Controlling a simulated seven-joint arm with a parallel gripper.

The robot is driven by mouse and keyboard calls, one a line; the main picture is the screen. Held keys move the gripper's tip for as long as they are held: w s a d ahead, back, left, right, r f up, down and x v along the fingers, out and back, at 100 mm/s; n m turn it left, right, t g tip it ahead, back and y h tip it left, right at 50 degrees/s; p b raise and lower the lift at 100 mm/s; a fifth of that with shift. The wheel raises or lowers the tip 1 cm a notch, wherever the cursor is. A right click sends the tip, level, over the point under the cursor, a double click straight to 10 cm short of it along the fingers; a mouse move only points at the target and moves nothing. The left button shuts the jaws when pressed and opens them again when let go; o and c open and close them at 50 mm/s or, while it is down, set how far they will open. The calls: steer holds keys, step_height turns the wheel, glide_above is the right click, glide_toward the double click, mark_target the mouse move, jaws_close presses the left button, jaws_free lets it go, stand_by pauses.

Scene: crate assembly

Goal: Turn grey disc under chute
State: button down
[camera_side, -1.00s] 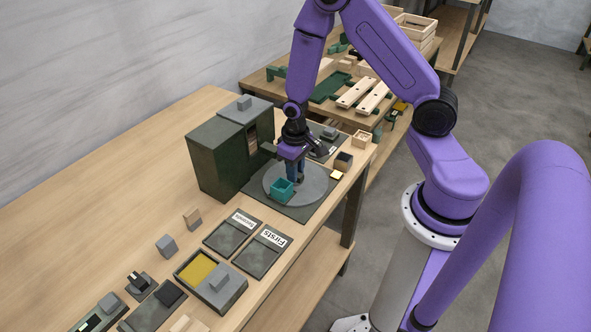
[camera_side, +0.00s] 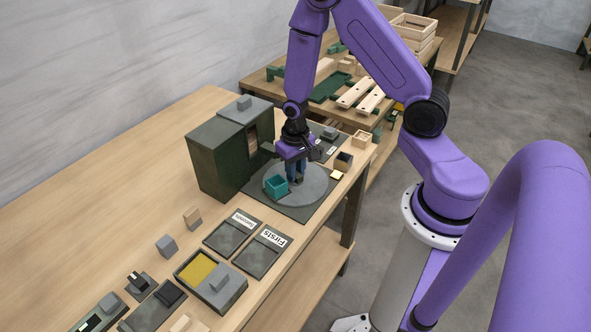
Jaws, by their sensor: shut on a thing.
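The grey disc (camera_side: 314,187) lies flat on a dark green base plate (camera_side: 293,214) beside the green box with the chute. The chute (camera_side: 270,149) juts from the box's right side above the disc's far left edge. A teal open cup (camera_side: 276,187) stands on the left part of the disc. My gripper (camera_side: 296,178) points down over the disc's middle, right of the cup. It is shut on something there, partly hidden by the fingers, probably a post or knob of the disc.
The green box (camera_side: 218,162) stands close on the left. Two labelled trays (camera_side: 263,252), a yellow-and-grey tray (camera_side: 212,280) and small blocks (camera_side: 167,245) lie in front. The table's left side is clear.

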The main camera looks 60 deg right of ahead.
steer(key=shift+m, duration=6.9)
steer(key=c, duration=1)
jaws_free()
steer(key=shift+o, duration=0.2)
steer(key=shift+r, duration=0.2)
step_height(320, 180, up, 17)
